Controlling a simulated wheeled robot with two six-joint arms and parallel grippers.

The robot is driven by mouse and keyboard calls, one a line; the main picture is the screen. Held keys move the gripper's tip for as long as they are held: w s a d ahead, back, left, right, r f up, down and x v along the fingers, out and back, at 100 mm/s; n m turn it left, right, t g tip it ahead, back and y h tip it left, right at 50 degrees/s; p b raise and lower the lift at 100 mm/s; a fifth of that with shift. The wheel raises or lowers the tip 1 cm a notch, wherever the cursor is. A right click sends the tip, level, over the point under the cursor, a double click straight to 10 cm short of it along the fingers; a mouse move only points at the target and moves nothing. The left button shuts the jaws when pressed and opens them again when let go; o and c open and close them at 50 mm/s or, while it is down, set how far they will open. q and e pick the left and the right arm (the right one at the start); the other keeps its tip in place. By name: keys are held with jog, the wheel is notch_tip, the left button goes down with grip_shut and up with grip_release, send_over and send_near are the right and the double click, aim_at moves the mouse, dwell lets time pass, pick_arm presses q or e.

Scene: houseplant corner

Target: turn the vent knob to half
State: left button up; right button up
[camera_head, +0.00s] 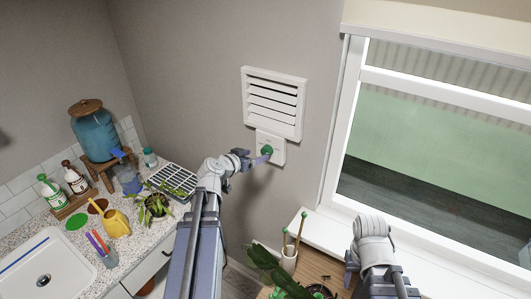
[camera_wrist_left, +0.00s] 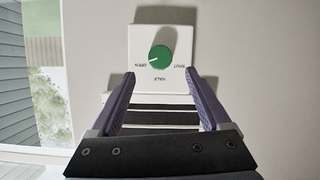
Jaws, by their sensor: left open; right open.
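The green vent knob (camera_head: 267,150) sits on a white wall plate (camera_head: 278,154) below the white louvred vent (camera_head: 273,101). In the left wrist view the knob (camera_wrist_left: 161,58) has a white pointer mark toward the picture's left, slightly down, near the left label. Small labels stand left, right and below; they appear upside down and are hard to read. My left gripper (camera_head: 256,159) is close to the knob. In the wrist view its open fingers (camera_wrist_left: 160,76) have their tips just below and either side of the knob, with no clear contact. My right gripper (camera_head: 349,273) is open, low near the window sill.
A window (camera_head: 435,130) with a white sill (camera_head: 430,245) is on the right. Potted plants (camera_head: 288,260) stand below. The left counter holds a sink (camera_head: 45,270), a blue dispenser (camera_head: 95,133), a yellow watering can (camera_head: 116,223) and a seed tray (camera_head: 172,181). The wall around the plate is clear.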

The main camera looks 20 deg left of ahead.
aim_at(265, 151)
pick_arm(q)
jog(key=b+x, duration=0.2)
jog(key=x, duration=0.4)
jog(key=shift+w+f, duration=0.15)
jog(key=shift+w, duration=0.2)
jog(key=shift+d, duration=0.1)
jog(key=shift+c, duration=0.3)
grip_shut()
